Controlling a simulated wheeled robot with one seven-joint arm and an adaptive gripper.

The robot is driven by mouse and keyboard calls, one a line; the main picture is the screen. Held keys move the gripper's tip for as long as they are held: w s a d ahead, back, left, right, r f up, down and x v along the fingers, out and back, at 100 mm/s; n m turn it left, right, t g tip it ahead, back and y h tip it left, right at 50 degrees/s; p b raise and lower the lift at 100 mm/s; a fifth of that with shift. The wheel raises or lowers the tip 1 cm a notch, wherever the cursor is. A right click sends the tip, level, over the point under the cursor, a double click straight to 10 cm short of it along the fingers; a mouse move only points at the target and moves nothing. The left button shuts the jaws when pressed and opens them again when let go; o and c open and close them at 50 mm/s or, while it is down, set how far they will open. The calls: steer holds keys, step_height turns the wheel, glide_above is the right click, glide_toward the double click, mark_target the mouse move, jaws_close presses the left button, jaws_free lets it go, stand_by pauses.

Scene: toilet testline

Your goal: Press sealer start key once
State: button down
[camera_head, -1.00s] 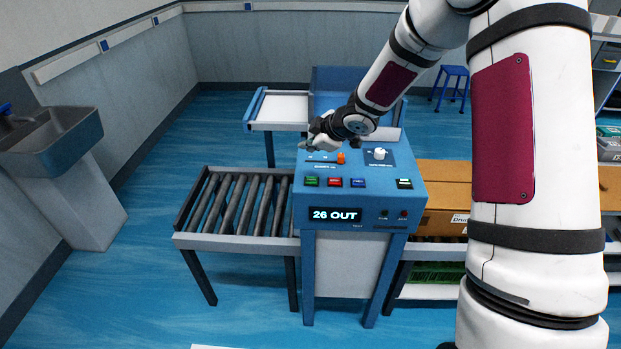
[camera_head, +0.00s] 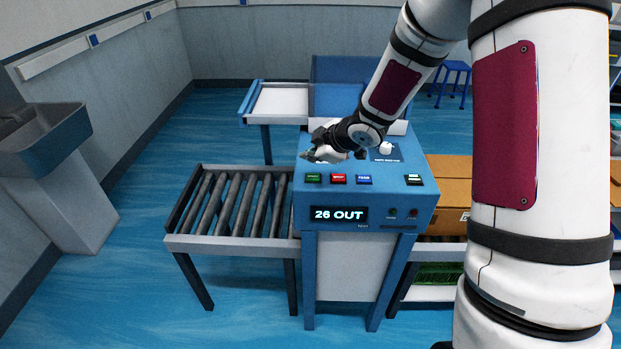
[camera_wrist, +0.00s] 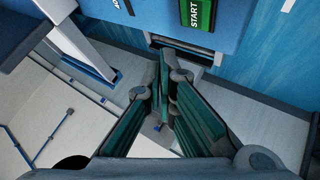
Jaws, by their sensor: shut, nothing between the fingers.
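The green start key (camera_head: 314,178) is the leftmost of a row of coloured keys on the blue machine's sloped panel. In the wrist view the green key (camera_wrist: 198,14) is labelled START and lies at the top edge, partly cut off. My gripper (camera_head: 312,156) is over the panel's left part, just above the green key in the picture. In the wrist view my fingertips (camera_wrist: 166,58) are together with nothing between them, apart in the picture from the key. The gap to the panel is hard to judge. The machine's display (camera_head: 339,215) reads "26 OUT".
A red key (camera_head: 339,179) and a blue key (camera_head: 364,180) sit right of the green one. A roller conveyor (camera_head: 235,205) adjoins the left. Cardboard boxes (camera_head: 452,180) stand right.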

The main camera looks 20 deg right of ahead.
mark_target(311, 178)
steer(key=shift+f+b, duration=1.3)
steer(key=shift+f, duration=0.55)
steer(key=shift+f, duration=0.4)
